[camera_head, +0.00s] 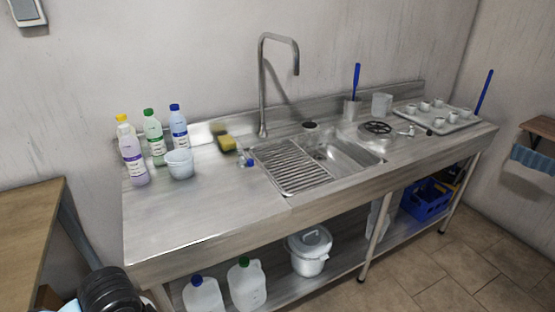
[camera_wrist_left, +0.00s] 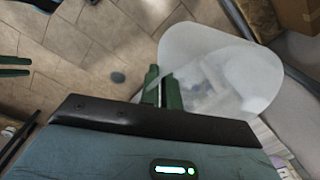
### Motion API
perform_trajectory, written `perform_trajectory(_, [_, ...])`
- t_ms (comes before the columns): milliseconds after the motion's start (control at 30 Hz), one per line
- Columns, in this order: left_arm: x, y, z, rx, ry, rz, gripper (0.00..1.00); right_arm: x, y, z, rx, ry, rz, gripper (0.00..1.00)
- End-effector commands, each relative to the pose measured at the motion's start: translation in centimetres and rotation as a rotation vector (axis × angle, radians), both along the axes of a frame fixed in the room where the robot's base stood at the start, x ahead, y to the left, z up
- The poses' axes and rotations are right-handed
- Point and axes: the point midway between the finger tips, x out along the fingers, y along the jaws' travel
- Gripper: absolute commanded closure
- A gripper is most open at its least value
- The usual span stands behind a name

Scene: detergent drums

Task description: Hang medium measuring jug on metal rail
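In the left wrist view, a pale translucent jug (camera_wrist_left: 225,75) fills the upper right, above the tiled floor. My left gripper (camera_wrist_left: 163,88) has its green fingers close together at the jug's left edge and appears shut on it. How the handle sits between the fingers is hard to see. Two green fingers, seemingly my right gripper (camera_wrist_left: 15,66), reach in from the left edge, apart with nothing between them. Neither gripper is clearly seen in the head view. Another clear jug (camera_head: 382,104) stands at the back of the steel counter. I cannot make out the metal rail.
The counter (camera_head: 215,220) holds bottles (camera_head: 155,138), a white tub (camera_head: 180,163), a sponge (camera_head: 227,142), a sink with a tall tap (camera_head: 263,90), and a tray of cups (camera_head: 440,118). Canisters (camera_head: 245,285) and a lidded bucket (camera_head: 309,250) stand below. The counter's front left is clear.

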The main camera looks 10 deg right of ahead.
Motion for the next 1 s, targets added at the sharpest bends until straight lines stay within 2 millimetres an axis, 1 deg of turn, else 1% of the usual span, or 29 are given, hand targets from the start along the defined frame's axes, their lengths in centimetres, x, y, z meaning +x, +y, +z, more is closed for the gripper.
perform_trajectory(33, [-0.5, 0.6, -0.9, 0.001, 0.007, 0.114, 1.00, 0.0, -0.1, 0.1, -0.001, 0.000, 0.001, 0.64])
perform_trajectory(100, [-0.9, 1.4, -2.0, 0.003, 0.008, 0.282, 1.00, -0.1, -0.1, 0.1, -0.004, 0.000, 0.004, 0.64])
perform_trajectory(200, [-1.6, 2.5, -3.4, 0.010, 0.010, 0.494, 1.00, -0.1, -0.3, 0.1, -0.008, -0.001, 0.008, 0.64])
perform_trajectory(300, [-2.2, 3.5, -4.4, 0.017, 0.008, 0.662, 1.00, -0.1, -0.4, 0.2, -0.012, -0.002, 0.011, 0.64])
perform_trajectory(400, [-2.7, 4.1, -5.1, 0.022, 0.006, 0.776, 1.00, -0.1, -0.5, 0.2, -0.013, -0.002, 0.012, 0.64])
perform_trajectory(500, [-2.9, 4.4, -5.5, 0.025, 0.002, 0.839, 1.00, -0.1, -0.5, 0.2, -0.013, -0.002, 0.012, 0.64])
perform_trajectory(600, [-2.9, 4.6, -5.6, 0.026, 0.001, 0.861, 1.00, -0.1, -0.5, 0.1, -0.013, -0.002, 0.011, 0.64])
perform_trajectory(1000, [-2.9, 4.5, -5.6, 0.025, 0.002, 0.859, 1.00, -0.1, -0.1, 0.2, -0.003, -0.001, 0.001, 0.64])
